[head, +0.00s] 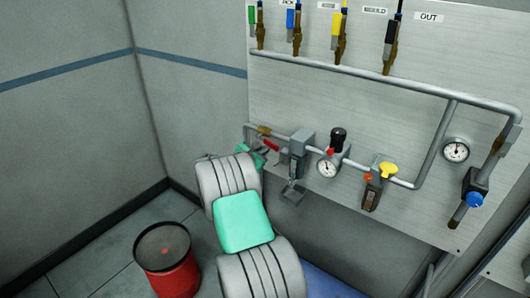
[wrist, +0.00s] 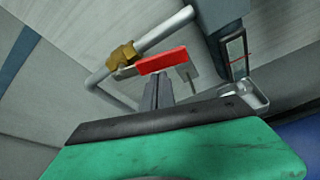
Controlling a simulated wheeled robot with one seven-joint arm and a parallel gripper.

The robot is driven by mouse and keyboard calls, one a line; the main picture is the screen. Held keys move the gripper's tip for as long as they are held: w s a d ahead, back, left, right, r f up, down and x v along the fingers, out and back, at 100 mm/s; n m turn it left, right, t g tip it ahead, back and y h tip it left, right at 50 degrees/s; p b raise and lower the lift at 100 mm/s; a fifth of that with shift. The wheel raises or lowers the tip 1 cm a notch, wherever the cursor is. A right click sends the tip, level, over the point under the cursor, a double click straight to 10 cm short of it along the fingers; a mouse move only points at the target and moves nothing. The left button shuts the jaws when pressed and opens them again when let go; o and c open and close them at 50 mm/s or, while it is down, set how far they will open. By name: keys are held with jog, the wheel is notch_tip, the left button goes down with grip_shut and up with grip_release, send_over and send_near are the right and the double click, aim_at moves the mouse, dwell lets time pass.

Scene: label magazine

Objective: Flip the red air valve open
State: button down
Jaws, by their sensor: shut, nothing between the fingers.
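The red air valve handle (wrist: 162,61) shows in the wrist view as a flat red lever extending right from a brass valve body (wrist: 122,54) on a grey pipe. In the head view the red handle (head: 270,145) is small, on the left part of the lower pipe, beside the brass body (head: 264,131). My gripper (wrist: 156,82) is shut and empty, its fingertips just below the handle's left half in the wrist view. I cannot tell whether they touch it. In the head view my arm hides part of the gripper.
Right of the valve on the wall panel (head: 300,90) are a filter unit (head: 299,146), a gauge (head: 327,168) and a yellow knob (head: 388,169). A metal bracket (head: 292,192) juts out below the filter. A red drum (head: 166,262) stands on the floor at left.

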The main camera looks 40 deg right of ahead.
notch_tip(320, 180, down, 5)
jog(key=w+b, duration=0.1)
jog(key=b, duration=0.2)
jog(key=r+b+v, duration=0.1)
jog(key=v, duration=0.9)
jog(key=shift+w+a+r, duration=0.1)
jog(key=shift+a, duration=0.05)
